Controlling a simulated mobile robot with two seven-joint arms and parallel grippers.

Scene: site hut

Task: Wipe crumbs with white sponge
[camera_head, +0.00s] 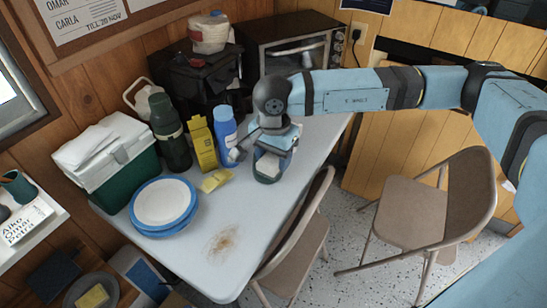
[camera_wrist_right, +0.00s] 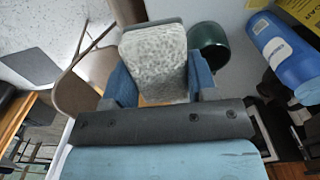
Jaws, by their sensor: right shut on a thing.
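The white sponge (camera_wrist_right: 153,62) is a pale, mottled block between the blue fingers of my right gripper (camera_wrist_right: 158,88) in the wrist view. In the head view the right gripper (camera_head: 271,150) is over the table's right part, by the blue bottle, and is shut on the sponge. The sponge is mostly hidden there by the gripper. The brown crumbs (camera_head: 222,242) lie in a loose patch on the near part of the white table (camera_head: 250,205), well to the lower left of the gripper. My left gripper is not in view.
A dark green cup (camera_wrist_right: 209,42) is close by the gripper. A blue bottle (camera_head: 225,133), yellow box (camera_head: 202,143) and yellow sponge (camera_head: 215,181) stand or lie left of it. Blue-rimmed plates (camera_head: 163,204) are left of the crumbs. Folding chairs (camera_head: 300,252) border the right edge.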

